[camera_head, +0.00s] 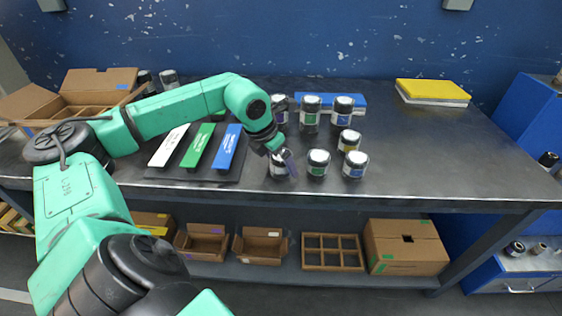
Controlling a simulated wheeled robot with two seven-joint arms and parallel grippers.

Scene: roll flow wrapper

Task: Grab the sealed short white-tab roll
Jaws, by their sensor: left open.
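My left gripper (284,160) is open and reaches down at the front left of a group of short rolls on the table. It is over a short roll with a white label (279,171), which it partly hides. I cannot tell whether the fingers touch this roll or stand around it. A roll with a green label (317,169) stands just to the right, and a roll with a blue label (354,172) further right. My right gripper is not in view.
Behind stand a yellow-label roll (349,148), another green one (309,117) and another blue one (342,117). A dark mat with white (169,146), green (198,146) and blue (227,147) strips lies left. An open cardboard box (98,80) stands far left.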

